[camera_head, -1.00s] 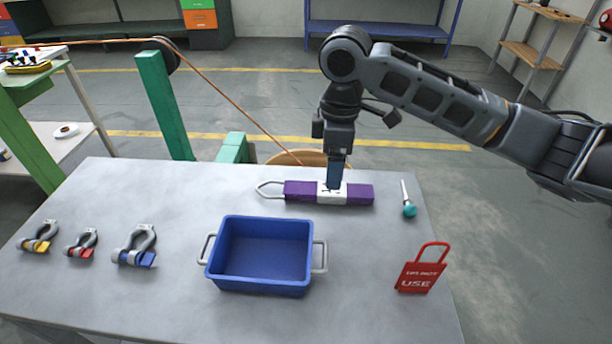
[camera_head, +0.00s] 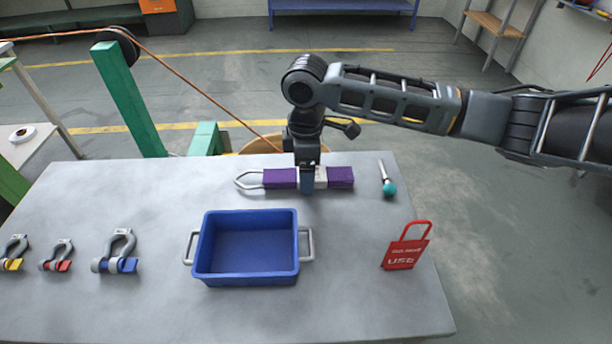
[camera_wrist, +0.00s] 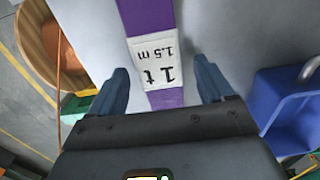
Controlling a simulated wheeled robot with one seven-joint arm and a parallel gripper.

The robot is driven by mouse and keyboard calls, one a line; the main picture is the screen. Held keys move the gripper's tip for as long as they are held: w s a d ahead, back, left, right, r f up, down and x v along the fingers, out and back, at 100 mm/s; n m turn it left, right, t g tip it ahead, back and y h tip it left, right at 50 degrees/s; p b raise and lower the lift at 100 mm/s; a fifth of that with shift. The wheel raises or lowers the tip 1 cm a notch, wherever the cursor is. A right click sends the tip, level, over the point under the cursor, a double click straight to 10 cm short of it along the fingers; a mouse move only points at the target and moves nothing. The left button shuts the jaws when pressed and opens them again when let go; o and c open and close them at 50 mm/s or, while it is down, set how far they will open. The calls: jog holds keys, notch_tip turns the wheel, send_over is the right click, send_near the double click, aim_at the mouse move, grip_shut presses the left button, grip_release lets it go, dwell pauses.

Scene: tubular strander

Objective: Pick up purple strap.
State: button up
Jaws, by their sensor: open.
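The purple strap (camera_head: 281,178) lies flat near the back edge of the grey table, with a white label in its middle and a pale loop at its left end. My gripper (camera_head: 307,186) points down at the label from above. In the wrist view the gripper (camera_wrist: 163,88) is open, with one blue finger on each side of the strap. The strap (camera_wrist: 166,98) runs between the fingers, its label reading "1 t 1.5 m". Visible gaps separate it from both fingers. Part of the strap is hidden behind my gripper in the head view.
A blue bin (camera_head: 246,276) with side handles stands in front of the strap. A teal-ended tool (camera_head: 389,188) and a red tag (camera_head: 405,252) lie to the right. Several shackles (camera_head: 118,254) lie at the left. A green post (camera_head: 128,100) rises behind the table.

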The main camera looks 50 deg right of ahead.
jog(key=c, duration=1.4)
jog(key=shift+r, duration=0.1)
jog(key=shift+r, duration=0.5)
notch_tip(320, 180, up, 2)
jog(key=shift+r+b, duration=0.25)
jog(key=shift+b, duration=0.05)
jog(key=s+d+r+b, duration=0.2)
jog(key=s+d+r, duration=0.2)
jog(key=d+r, duration=0.3)
jog(key=d, duration=0.4)
jog(key=shift+r, duration=0.2)
